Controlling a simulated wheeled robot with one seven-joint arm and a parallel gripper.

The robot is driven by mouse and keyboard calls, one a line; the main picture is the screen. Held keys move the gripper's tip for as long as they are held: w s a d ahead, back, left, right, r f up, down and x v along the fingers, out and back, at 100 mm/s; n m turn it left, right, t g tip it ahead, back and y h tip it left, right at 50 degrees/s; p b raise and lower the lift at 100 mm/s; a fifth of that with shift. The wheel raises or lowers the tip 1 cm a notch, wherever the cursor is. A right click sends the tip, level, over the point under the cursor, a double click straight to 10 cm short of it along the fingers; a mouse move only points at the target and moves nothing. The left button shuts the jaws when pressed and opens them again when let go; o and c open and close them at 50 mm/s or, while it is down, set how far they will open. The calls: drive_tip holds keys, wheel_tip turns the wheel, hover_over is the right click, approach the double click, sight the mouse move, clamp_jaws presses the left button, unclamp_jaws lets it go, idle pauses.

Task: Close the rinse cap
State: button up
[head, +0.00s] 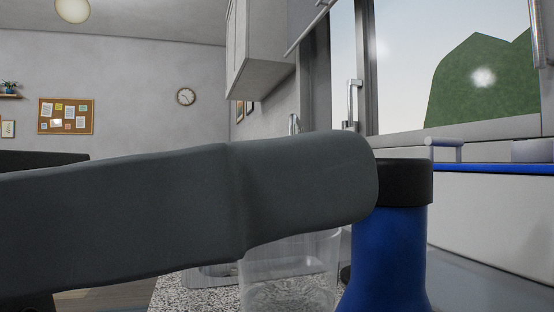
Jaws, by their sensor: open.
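I cannot make out the rinse cap in the head view. My dark grey arm link crosses the picture from the left edge to right of the middle and hides much of the counter. A blue, upright, rounded shape with a black top shows beyond the link's end; I cannot tell whether it is part of my arm or a bottle. My gripper is not in view.
A clear container (290,275) stands on the speckled counter (190,297), partly behind my arm. A white box-like thing (490,215) with a blue edge is at the right, below the window. A grey wall cabinet (262,50) hangs above.

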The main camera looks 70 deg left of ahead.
drive_tip(key=p+v, duration=0.1)
drive_tip(key=v, duration=0.5)
drive_tip(key=shift+s, duration=0.4)
drive_tip(key=shift+a, duration=0.1)
